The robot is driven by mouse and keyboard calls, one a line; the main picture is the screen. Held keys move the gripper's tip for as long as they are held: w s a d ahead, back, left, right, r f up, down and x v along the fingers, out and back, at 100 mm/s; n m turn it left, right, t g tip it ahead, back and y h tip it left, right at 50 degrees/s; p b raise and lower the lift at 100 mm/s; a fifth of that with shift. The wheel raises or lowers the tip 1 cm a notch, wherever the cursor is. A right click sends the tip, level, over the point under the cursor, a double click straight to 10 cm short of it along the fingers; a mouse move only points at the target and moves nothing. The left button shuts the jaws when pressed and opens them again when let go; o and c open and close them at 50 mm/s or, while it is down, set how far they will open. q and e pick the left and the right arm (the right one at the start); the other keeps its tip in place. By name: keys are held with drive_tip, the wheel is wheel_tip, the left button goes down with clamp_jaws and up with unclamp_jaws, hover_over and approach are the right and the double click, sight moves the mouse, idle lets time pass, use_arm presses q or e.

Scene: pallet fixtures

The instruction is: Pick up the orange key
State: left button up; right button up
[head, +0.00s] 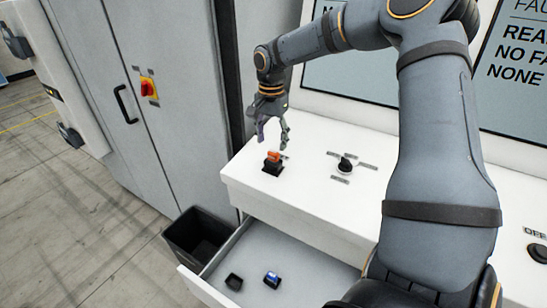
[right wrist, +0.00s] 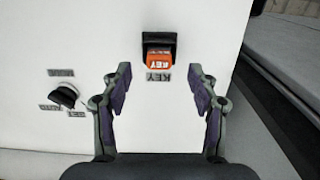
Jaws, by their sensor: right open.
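The orange key (head: 273,156) sits in a black holder (head: 272,168) on the white console top, near its left end. In the right wrist view the orange key (right wrist: 159,61) shows its printed face in the black holder (right wrist: 160,42), with a KEY label beside it. My right gripper (head: 272,146) is above the console, just over the key, pointing down. In the right wrist view its two fingers (right wrist: 163,78) are spread wide with nothing between them, and the key lies just beyond the fingertips. My left gripper is not in view.
A black rotary switch (head: 345,165) with labels stands right of the key. Below, an open drawer (head: 300,262) holds a black empty holder (head: 234,282) and a blue-topped item (head: 272,279). A dark bin (head: 197,236) stands on the floor. A grey cabinet (head: 170,90) rises at left.

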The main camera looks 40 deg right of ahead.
sight(273, 151)
drive_tip(key=shift+w+d+f+p, duration=0.1)
drive_tip(key=shift+d+f+p, duration=0.05)
drive_tip(key=shift+f+p, duration=0.25)
drive_tip(key=shift+w+d+f+p, duration=0.1)
drive_tip(key=shift+f+p, duration=0.15)
drive_tip(key=shift+f, duration=0.25)
drive_tip(key=shift+s+f+p, duration=0.2)
drive_tip(key=shift+f+p, duration=0.05)
drive_tip(key=shift+f, duration=0.35)
drive_tip(key=shift+s+f+p, duration=0.15)
drive_tip(key=shift+f+p, duration=0.1)
drive_tip(key=shift+f, duration=0.35)
drive_tip(key=shift+w+d+f, duration=0.2)
drive_tip(key=shift+w+f, duration=0.05)
drive_tip(key=shift+f, duration=0.45)
drive_tip(key=shift+s+a+r, duration=0.15)
drive_tip(key=c, duration=1.2)
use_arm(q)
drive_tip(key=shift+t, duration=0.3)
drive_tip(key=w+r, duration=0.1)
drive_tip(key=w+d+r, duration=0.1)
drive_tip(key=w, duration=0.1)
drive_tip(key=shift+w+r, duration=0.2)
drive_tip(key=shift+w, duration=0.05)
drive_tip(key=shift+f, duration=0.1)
